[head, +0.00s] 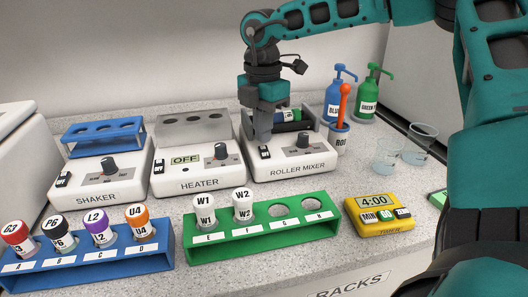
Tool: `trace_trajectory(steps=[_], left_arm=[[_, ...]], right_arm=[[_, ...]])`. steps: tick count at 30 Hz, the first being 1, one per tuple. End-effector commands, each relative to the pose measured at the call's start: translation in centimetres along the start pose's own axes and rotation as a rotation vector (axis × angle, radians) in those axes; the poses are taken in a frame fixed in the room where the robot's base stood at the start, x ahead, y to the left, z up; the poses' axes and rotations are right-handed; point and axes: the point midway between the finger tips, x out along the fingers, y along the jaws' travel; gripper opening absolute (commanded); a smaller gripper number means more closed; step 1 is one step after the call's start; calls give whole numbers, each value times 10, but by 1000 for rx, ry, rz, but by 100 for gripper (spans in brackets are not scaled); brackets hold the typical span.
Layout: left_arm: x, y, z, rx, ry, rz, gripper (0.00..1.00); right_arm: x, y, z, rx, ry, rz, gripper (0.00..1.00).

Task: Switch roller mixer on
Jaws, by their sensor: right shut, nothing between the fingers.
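The roller mixer (298,165) is a white box with a printed "ROLLER MIXER" label, at the back centre of the counter. Its small black-and-white switch (264,152) is on the left of the front face, and a dark knob (303,141) is on the right. My right gripper (263,136) points down with its shut, empty fingers just above and behind the switch; I cannot tell if they touch. The gripper partly hides the roller bed, where a green-capped tube (285,115) lies. The switch's position is too small to tell. My left gripper is not in view.
The heater (198,172) and shaker (102,175) stand left of the mixer. A green rack (262,237) and a blue rack (88,262) with tubes stand in front. A cup (338,138), pump bottles (368,95), beakers (420,145) and a yellow timer (379,214) are on the right.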

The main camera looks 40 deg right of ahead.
Motion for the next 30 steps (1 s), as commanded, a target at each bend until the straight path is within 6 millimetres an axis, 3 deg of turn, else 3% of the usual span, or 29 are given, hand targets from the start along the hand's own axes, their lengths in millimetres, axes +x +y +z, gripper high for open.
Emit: trace_trajectory(steps=[30], left_arm=[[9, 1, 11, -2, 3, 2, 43]], right_arm=[[15, 0, 0, 0, 0, 0, 0]])
